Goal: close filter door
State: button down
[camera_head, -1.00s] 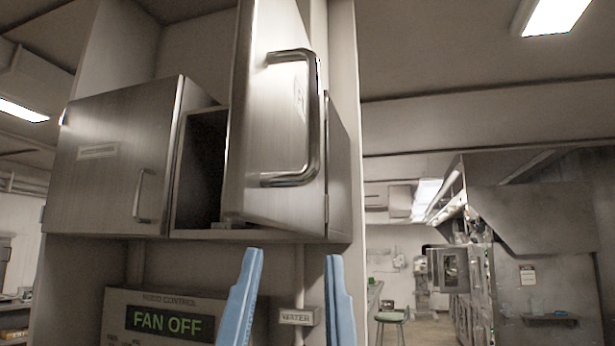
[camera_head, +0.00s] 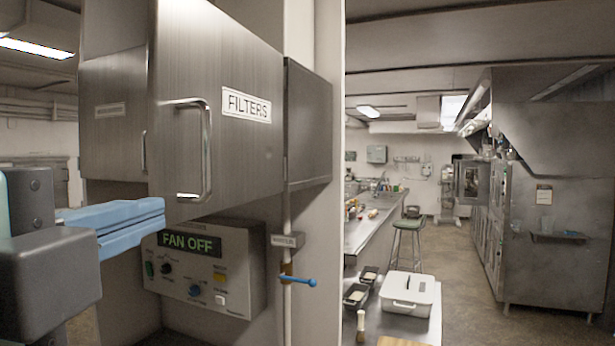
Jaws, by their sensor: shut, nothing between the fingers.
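The filter door (camera_head: 245,155) is a brushed metal cabinet door with a "FILTERS" label and a bar handle (camera_head: 206,150) near its left edge. It hangs from its right side. Its left edge stands forward of the neighbouring cabinet door, so it looks partly open. The opening behind it is hidden. My gripper (camera_head: 163,213) has blue fingers, shut and empty. It points right, below and left of the handle, close to the door's lower left corner in the picture. I cannot tell if it touches the door.
A second cabinet door (camera_head: 112,135) is at the left. Below are the "FAN OFF" control box (camera_head: 215,270) and a pipe with a blue-handled valve (camera_head: 298,281). At the right, a counter (camera_head: 415,325) holds a white container (camera_head: 407,293). Open floor lies beyond it.

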aim_at(175, 196)
jog(key=w+p, duration=0.1)
jog(key=w, duration=0.2)
jog(key=w+p, duration=0.1)
jog(key=w, duration=0.1)
jog(key=w+p, duration=0.2)
jog(key=w, duration=0.1)
jog(key=shift+w+d+r, duration=0.25)
jog(key=shift+w+d, duration=0.05)
jog(key=shift+w, duration=0.05)
jog(key=a, duration=0.1)
jog(key=w+a+p, duration=0.1)
jog(key=shift+a+f, duration=0.1)
jog(key=shift+a, duration=0.2)
jog(key=shift+a+f+p, duration=0.1)
jog(key=shift+a+p, duration=0.45)
jog(key=shift+a, duration=0.15)
jog(key=shift+w+a, duration=0.1)
